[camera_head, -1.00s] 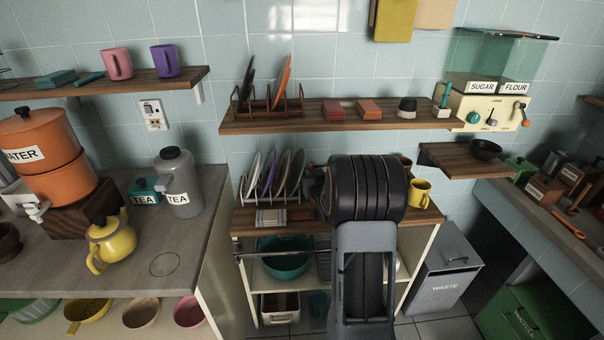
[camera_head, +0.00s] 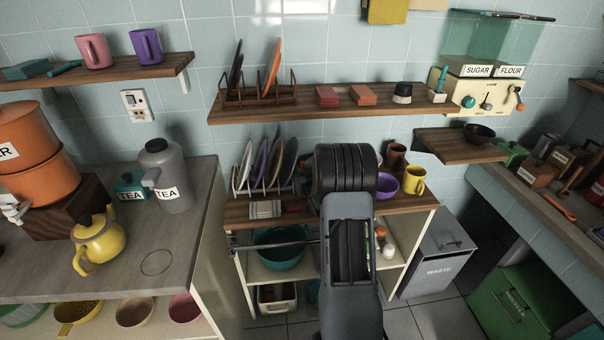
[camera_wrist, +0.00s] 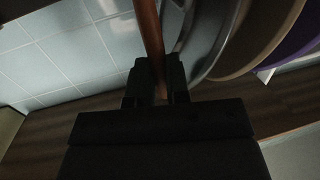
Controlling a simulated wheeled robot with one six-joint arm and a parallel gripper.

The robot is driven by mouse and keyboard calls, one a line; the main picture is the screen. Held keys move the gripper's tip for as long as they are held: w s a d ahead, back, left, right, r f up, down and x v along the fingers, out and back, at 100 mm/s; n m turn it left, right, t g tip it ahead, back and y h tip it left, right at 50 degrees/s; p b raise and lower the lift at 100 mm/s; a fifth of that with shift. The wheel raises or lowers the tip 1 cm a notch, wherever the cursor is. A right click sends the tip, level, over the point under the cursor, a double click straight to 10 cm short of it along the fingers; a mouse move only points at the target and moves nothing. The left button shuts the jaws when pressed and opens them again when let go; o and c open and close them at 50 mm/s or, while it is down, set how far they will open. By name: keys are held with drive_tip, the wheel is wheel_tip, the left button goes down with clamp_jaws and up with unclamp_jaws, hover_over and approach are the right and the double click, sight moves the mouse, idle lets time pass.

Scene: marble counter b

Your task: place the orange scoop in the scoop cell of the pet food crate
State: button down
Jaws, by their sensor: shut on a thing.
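In the wrist view my gripper (camera_wrist: 158,92) is shut on a thin orange-brown thing (camera_wrist: 150,35), seen as a narrow upright strip. I cannot tell its full shape. In the head view my dark wrist hides the gripper. A small orange spoon-like thing (camera_head: 558,207) lies on the right counter; it looks like the orange scoop, but it is too small to be sure. Labelled brown boxes (camera_head: 543,167) stand behind it on that counter. Their labels are too small to read, so I cannot tell which is the pet food crate or its scoop cell.
A rack with several plates (camera_head: 243,165) stands left of my wrist; plates also fill the wrist view's upper right (camera_wrist: 212,40). A wall shelf (camera_head: 290,110) runs above. A grey waste bin (camera_head: 440,262) stands on the floor.

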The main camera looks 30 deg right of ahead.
drive_tip(key=shift+s+d+r, duration=0.1)
drive_tip(key=shift+s+d, duration=0.05)
drive_tip(key=shift+f+b, duration=0.3)
drive_tip(key=shift+b, duration=0.05)
drive_tip(key=c, duration=1.4)
unclamp_jaws()
drive_tip(key=shift+r, duration=0.1)
